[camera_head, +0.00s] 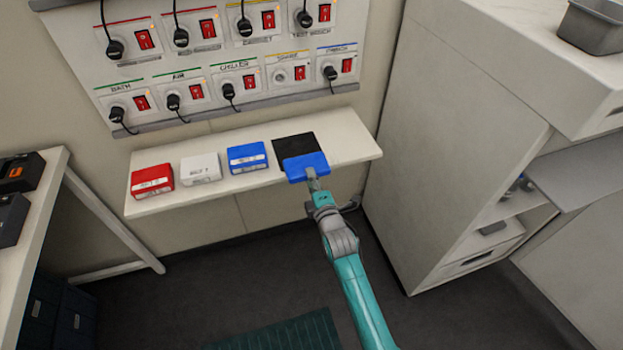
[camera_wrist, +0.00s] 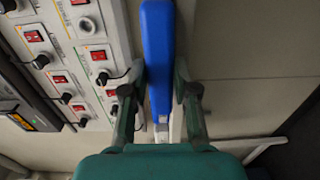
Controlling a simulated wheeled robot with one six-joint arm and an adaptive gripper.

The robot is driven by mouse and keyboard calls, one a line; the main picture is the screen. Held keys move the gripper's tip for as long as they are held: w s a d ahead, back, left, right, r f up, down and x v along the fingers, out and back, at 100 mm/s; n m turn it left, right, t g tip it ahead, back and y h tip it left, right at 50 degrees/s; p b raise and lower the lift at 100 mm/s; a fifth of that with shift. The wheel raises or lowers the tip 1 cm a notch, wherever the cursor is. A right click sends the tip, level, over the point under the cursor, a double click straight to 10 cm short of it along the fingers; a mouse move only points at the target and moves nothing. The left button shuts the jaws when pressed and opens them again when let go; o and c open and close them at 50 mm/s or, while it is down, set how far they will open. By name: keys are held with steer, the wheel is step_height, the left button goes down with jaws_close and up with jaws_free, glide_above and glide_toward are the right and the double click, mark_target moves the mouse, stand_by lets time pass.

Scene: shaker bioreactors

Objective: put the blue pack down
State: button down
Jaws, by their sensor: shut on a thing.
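A blue pack (camera_head: 307,166) is held at the end of my arm, at the front edge of the wall shelf (camera_head: 350,146). My gripper (camera_head: 312,181) is shut on it. In the wrist view the pack (camera_wrist: 158,55) is a slim blue slab between the two fingers of my gripper (camera_wrist: 160,92). A black square (camera_head: 294,145) shows directly behind the pack, over the shelf. I cannot tell whether the pack touches the shelf or the black square.
A red box (camera_head: 152,180), a white box (camera_head: 200,169) and another blue box (camera_head: 247,157) stand on the shelf to the left. A switch panel (camera_head: 215,84) with plugs and cables hangs above. A tall cabinet (camera_head: 455,130) stands at the right.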

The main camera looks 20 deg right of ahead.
steer(key=shift+f, duration=0.1)
steer(key=c, duration=0.9)
jaws_free()
steer(key=shift+s, duration=0.15)
steer(key=s, duration=1.1)
steer(key=shift+s+r, duration=0.2)
steer(key=shift+s, duration=0.2)
